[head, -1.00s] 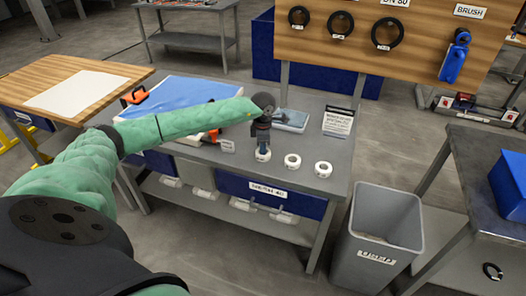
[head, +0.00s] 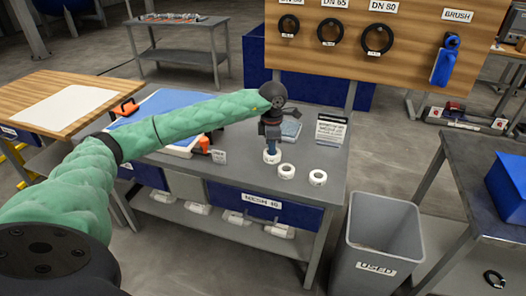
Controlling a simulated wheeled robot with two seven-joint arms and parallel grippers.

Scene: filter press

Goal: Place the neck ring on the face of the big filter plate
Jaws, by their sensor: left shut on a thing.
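My left gripper (head: 271,148) is shut on a white ring (head: 271,157), which seems held just above the grey table. Two similar white rings, one (head: 287,171) in the middle and one (head: 318,177) to the right, lie flat on the table. To the left, a large flat plate with a blue face (head: 160,105) and white edge lies on the table; it looks like the big filter plate. My green left arm crosses in front of it and hides part of it. My right gripper is not in view.
A blue-grey pad (head: 290,131) and a printed sign (head: 331,130) stand behind the rings. Orange-handled parts (head: 126,107) sit at the plate's edges. A grey bin marked USED (head: 385,240) stands right of the table. Black rings hang on a wooden board (head: 420,40).

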